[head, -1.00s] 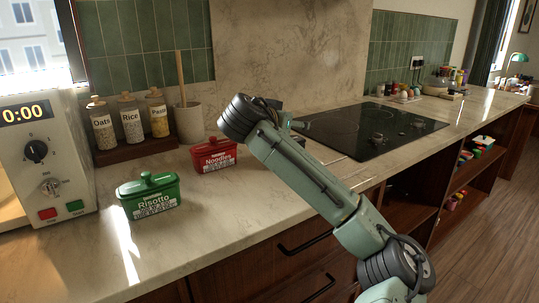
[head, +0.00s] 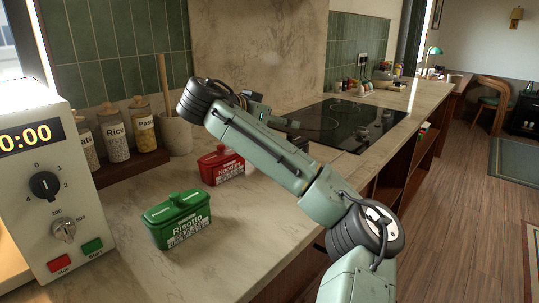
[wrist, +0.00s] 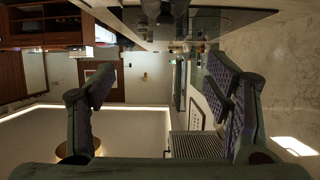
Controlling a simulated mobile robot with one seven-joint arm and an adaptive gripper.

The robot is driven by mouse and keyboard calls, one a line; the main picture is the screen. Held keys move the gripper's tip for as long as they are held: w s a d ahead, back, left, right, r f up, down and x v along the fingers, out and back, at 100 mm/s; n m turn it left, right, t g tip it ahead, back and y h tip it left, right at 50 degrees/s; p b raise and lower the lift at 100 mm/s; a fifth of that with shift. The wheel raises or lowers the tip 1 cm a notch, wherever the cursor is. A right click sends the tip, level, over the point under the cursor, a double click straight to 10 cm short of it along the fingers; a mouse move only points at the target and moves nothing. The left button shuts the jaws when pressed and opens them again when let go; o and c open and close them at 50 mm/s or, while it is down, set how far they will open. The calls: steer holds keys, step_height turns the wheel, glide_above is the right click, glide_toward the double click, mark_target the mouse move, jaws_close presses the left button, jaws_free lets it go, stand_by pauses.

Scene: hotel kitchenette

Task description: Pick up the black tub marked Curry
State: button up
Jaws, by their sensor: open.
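I see no black tub marked Curry in either view; part of the counter is hidden behind my arm. My gripper (wrist: 160,78) is open and empty in the wrist view, with its two fingers wide apart at left and right. In the head view it is mostly hidden behind my raised arm, above the counter near the cooktop. A green tub marked Risotto (head: 177,217) and a red tub marked Noodles (head: 221,166) stand on the marble counter, to the left of and below my arm in the picture.
A microwave-like appliance (head: 48,190) with dials stands at the left. Labelled jars (head: 115,138) and a utensil crock (head: 175,134) stand by the wall. The black cooktop (head: 345,122) lies beyond my arm. Open floor (head: 455,200) lies to the right.

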glide_toward(304, 147)
steer(key=a+f, duration=0.1)
steer(key=w+a+f, duration=0.1)
steer(key=shift+w+a+p, duration=0.25)
steer(key=shift+p, duration=0.05)
steer(key=p+x, duration=0.2)
steer(key=x, duration=0.4)
steer(key=shift+w+d, duration=0.15)
steer(key=shift+d, duration=0.05)
steer(key=shift+w+d+f+p, duration=0.15)
steer(key=shift+w+f+p, duration=0.15)
steer(key=shift+w, duration=0.05)
steer(key=shift+c, duration=0.6)
steer(key=shift+r, duration=0.1)
steer(key=c, duration=1.3)
